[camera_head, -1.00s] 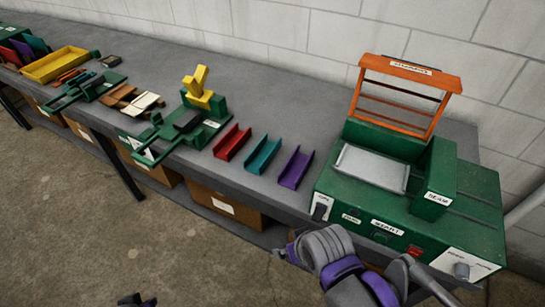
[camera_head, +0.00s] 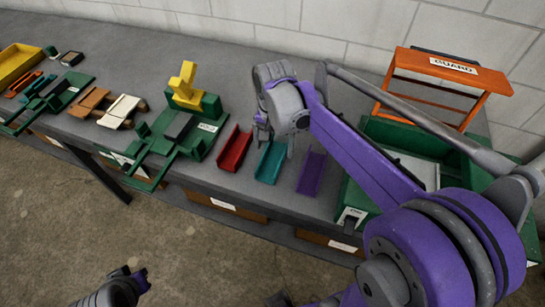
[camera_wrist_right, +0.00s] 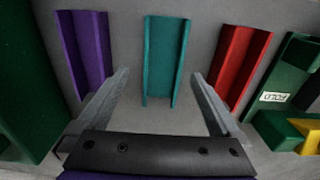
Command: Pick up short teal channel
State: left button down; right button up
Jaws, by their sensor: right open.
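The short teal channel (camera_head: 269,165) lies on the grey bench between the red channel (camera_head: 234,151) and the purple channel (camera_head: 311,173). My right gripper (camera_head: 274,140) is over the teal channel and partly covers its far end. In the right wrist view, the teal channel (camera_wrist_right: 165,55) lies lengthwise, framed between the two open fingers of the right gripper (camera_wrist_right: 160,76), with a gap on each side. The red channel (camera_wrist_right: 240,62) and purple channel (camera_wrist_right: 84,52) flank it. My left gripper (camera_head: 132,280) shows small at the bottom, away from the bench; its jaws are unclear.
A green machine with an orange guard (camera_head: 450,68) stands right, partly hidden by my arm. A green fixture (camera_head: 178,135) with a yellow block (camera_head: 186,85) stands left of the channels. Bare bench lies behind them.

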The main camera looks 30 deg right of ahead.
aim_at(272, 164)
jog(key=shift+w+a+f, duration=0.1)
jog(key=shift+f, duration=1.5)
jog(key=shift+w+a+f, duration=0.1)
jog(key=shift+f, duration=1.45)
jog(key=c, duration=1.4)
jog(key=shift+o, duration=0.2)
